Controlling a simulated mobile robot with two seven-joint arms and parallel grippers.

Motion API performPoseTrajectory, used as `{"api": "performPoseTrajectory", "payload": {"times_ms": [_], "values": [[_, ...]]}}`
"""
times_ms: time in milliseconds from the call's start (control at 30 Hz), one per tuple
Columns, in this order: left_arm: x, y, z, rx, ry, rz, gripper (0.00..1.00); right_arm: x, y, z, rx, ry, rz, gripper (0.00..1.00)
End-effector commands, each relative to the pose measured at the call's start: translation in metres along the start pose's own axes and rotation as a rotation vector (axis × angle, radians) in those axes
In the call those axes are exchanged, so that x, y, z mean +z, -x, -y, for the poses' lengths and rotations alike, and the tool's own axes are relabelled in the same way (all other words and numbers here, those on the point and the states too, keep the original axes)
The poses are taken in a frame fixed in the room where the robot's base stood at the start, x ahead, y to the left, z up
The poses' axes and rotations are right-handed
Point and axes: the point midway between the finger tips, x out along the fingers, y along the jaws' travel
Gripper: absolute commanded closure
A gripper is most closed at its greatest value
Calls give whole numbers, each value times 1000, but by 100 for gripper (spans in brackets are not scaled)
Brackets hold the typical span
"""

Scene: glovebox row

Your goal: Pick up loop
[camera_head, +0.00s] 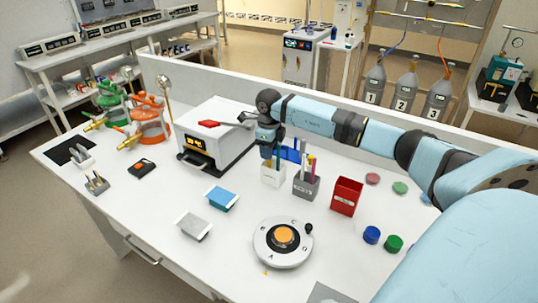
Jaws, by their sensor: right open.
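My right arm reaches in from the right, and its gripper (267,153) points down, open, just over a white holder (272,176). Its fingers hide part of what stands in that holder, and something blue (289,154) shows right beside them. A grey holder (306,187) stands to the right with several thin upright sticks (311,166), some with coloured handles. I cannot tell which stick is the loop, or whether it is in the white or the grey holder. My left gripper is not in view.
A white heater box (218,131) stands close left of the gripper. A red box (346,196) is to the right of the holders. A round dial device (283,243), blue tray (221,198) and grey tray (194,226) lie in front. The bench between them is clear.

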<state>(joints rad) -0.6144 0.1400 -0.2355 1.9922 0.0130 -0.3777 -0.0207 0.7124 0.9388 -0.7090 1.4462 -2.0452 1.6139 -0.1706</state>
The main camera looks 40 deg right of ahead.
Motion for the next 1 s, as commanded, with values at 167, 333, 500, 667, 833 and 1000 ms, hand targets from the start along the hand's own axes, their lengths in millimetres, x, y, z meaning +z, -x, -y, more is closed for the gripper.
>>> {"api": "performPoseTrajectory", "payload": {"times_ms": [167, 333, 500, 667, 833, 1000], "values": [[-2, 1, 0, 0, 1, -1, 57, 0, -11, 0, 1, 0, 2, 58], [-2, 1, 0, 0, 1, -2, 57, 0, -11, 0, 0, 0, 2, 67], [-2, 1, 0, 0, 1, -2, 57, 0, -10, 0, 0, 0, 1, 100], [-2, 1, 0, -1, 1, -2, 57, 0, -10, 0, 0, 0, 1, 100], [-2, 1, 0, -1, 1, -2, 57, 0, -10, 0, 0, 0, 1, 100], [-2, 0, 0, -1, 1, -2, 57, 0, -6, 0, -1, 0, 2, 100]]}}
